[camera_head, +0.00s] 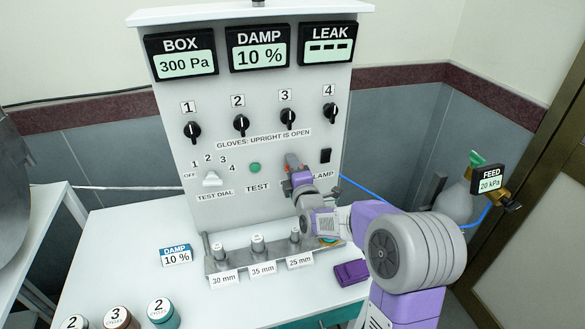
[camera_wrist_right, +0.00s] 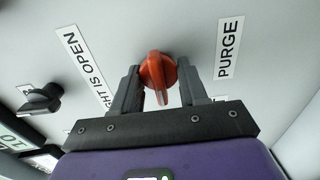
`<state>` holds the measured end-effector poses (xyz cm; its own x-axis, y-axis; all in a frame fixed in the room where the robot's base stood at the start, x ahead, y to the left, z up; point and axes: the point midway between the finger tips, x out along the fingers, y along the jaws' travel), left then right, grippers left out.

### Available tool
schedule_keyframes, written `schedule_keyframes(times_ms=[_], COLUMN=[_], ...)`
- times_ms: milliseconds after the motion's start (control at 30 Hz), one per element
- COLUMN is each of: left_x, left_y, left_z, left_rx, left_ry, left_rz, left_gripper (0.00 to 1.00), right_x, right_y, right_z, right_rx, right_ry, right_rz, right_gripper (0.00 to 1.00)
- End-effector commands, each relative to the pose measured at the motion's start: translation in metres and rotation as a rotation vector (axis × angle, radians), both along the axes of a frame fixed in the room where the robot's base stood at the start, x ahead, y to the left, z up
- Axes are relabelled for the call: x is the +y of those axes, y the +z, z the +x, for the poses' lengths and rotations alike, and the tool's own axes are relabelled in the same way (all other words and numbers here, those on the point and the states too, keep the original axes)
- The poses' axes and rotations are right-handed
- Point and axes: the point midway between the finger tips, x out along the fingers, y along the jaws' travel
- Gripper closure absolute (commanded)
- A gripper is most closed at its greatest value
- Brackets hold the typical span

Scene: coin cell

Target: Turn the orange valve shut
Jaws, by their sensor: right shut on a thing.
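The orange valve (camera_wrist_right: 158,72) is a round knob with a raised grip bar, set on the grey panel beside the PURGE label (camera_wrist_right: 229,47). In the head view only a bit of its orange-red (camera_head: 291,161) shows, with my right gripper (camera_head: 297,175) in front of it. In the wrist view my right gripper (camera_wrist_right: 158,90) has one dark finger on each side of the knob and is shut on it. The grip bar runs towards the gripper's palm. My left gripper is in neither view.
The panel (camera_head: 225,150) carries several black glove knobs, a white test dial (camera_head: 211,179) and a green TEST button (camera_head: 255,168). A FEED gauge (camera_head: 489,179) reads 20 kPa.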

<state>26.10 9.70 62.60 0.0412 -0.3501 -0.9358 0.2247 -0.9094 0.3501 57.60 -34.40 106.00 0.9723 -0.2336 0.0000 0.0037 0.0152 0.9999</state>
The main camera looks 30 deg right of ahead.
Motion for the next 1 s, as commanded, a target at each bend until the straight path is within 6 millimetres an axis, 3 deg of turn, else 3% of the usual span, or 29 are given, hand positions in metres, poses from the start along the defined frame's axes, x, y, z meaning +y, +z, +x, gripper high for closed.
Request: schedule_keyframes(times_ms=[133,167,300,667,1000], left_x=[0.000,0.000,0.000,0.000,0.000], left_y=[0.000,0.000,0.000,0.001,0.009], left_z=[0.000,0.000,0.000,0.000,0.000], left_rx=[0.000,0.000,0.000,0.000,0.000], left_ry=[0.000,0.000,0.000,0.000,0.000], left_rz=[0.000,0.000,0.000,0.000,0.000], left_gripper=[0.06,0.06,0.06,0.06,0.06], right_x=[0.000,0.000,0.000,0.001,0.013], right_y=[0.000,0.000,0.000,0.001,0.001], right_z=[0.000,0.000,0.000,-0.006,-0.053], right_rx=[0.000,0.000,0.000,0.000,-0.001], right_ry=[0.000,0.000,0.000,0.000,0.000], right_rz=[-0.002,-0.002,-0.001,0.001,0.003], right_gripper=[0.88,0.53,0.35,0.35,0.35])
